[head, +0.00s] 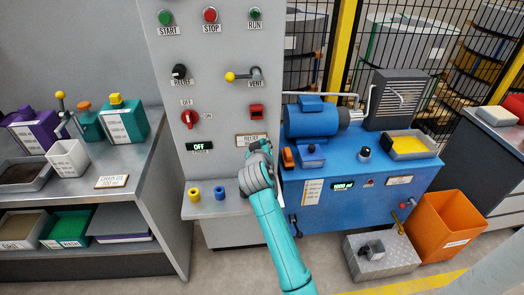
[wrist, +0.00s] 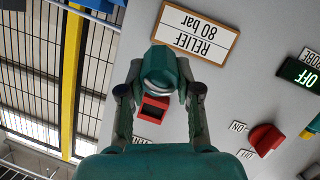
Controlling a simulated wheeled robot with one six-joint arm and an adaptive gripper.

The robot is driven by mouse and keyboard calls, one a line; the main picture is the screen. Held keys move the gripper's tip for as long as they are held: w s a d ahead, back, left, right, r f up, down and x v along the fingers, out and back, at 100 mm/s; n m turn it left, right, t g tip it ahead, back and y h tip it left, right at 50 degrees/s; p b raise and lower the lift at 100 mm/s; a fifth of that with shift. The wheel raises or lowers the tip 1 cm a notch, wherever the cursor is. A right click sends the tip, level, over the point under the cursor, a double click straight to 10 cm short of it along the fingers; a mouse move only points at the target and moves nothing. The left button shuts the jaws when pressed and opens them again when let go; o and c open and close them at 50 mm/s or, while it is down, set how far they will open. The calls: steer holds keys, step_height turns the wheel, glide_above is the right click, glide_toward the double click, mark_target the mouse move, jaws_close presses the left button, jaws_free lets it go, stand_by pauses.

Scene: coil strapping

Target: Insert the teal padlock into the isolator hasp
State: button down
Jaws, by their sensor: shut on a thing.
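My gripper (wrist: 163,90) is shut on the teal padlock (wrist: 166,60), whose pale metal shackle (wrist: 160,84) shows between the fingers in the wrist view. In the head view my gripper (head: 262,150) is in front of the panel, just below the RELIEF sign, and the padlock is hidden there. A red block with a dark opening (wrist: 153,108), which looks like the isolator hasp, is on the panel beyond the padlock. In the head view this red block (head: 257,111) sits above the sign. Whether padlock and block touch cannot be told.
The RELIEF 80 bar sign (wrist: 195,32) is close to the padlock. A red rotary switch (head: 190,117) and a yellow-knobbed vent lever (head: 243,76) stick out of the panel. A small ledge (head: 215,208) below holds yellow and blue rings. The blue pump unit (head: 360,160) stands to the right.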

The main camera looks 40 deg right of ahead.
steer(key=s+a+r+n+t, duration=0.2)
steer(key=s+a+r+t, duration=0.2)
steer(key=r, duration=0.4)
steer(key=shift+s+a+r, duration=0.15)
steer(key=shift+s+r, duration=0.05)
steer(key=shift+x, duration=2.9)
steer(key=shift+x, duration=1.8)
steer(key=c, duration=0.7)
jaws_free()
steer(key=shift+a, duration=0.1)
steer(key=v, duration=1.2)
